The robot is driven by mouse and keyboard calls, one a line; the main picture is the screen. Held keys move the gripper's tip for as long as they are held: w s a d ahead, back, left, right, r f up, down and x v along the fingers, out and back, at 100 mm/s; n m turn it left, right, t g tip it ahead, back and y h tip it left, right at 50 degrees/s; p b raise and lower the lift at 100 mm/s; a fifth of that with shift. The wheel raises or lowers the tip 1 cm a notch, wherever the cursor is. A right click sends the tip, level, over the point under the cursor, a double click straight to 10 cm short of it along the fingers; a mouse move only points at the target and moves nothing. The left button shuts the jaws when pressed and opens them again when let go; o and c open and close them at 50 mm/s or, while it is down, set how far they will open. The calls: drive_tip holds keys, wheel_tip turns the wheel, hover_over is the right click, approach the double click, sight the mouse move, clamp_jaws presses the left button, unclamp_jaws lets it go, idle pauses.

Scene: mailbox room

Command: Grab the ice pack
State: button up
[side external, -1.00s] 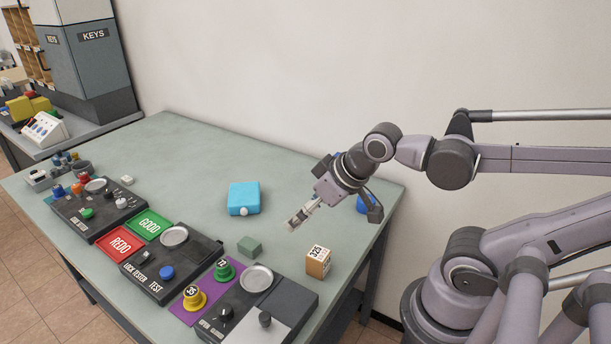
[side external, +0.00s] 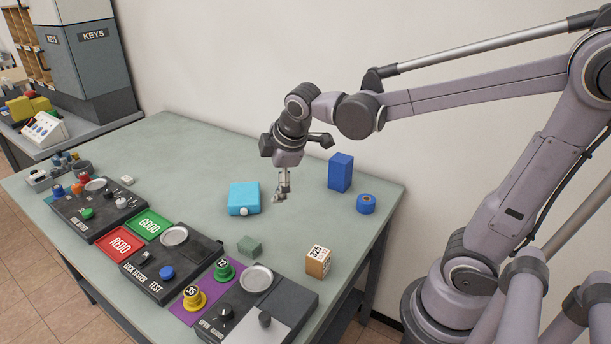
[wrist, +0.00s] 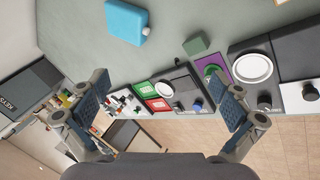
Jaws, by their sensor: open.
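The ice pack appears to be the light blue, rounded flat block with a white cap (side external: 243,198), lying on the grey-green table right of the signs. It also shows at the top of the wrist view (wrist: 127,20). My gripper (side external: 279,198) hangs above the table, just right of the blue pack and apart from it. In the wrist view its two fingers (wrist: 163,100) are spread wide with nothing between them.
A tall blue box (side external: 340,172) and a blue roll (side external: 366,204) stand at the right. A green block (side external: 249,246) and a box marked 325 (side external: 318,262) lie nearer the front. Control panels (side external: 160,265) line the front edge. The table's back left is clear.

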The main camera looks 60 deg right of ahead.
drive_tip(key=w+d+f+n+h, duration=0.1)
drive_tip(key=w+d+f+n, duration=0.15)
drive_tip(key=w+n, duration=0.55)
drive_tip(key=n+g+h, duration=0.2)
drive_tip(key=n, duration=0.4)
approach(244, 194)
drive_tip(key=shift+n, duration=0.3)
drive_tip(key=x, duration=1)
drive_tip(key=shift+w+d+f, duration=0.1)
drive_tip(key=shift+w+f, duration=0.05)
drive_tip(key=shift+f, duration=0.1)
drive_tip(key=c, duration=1.1)
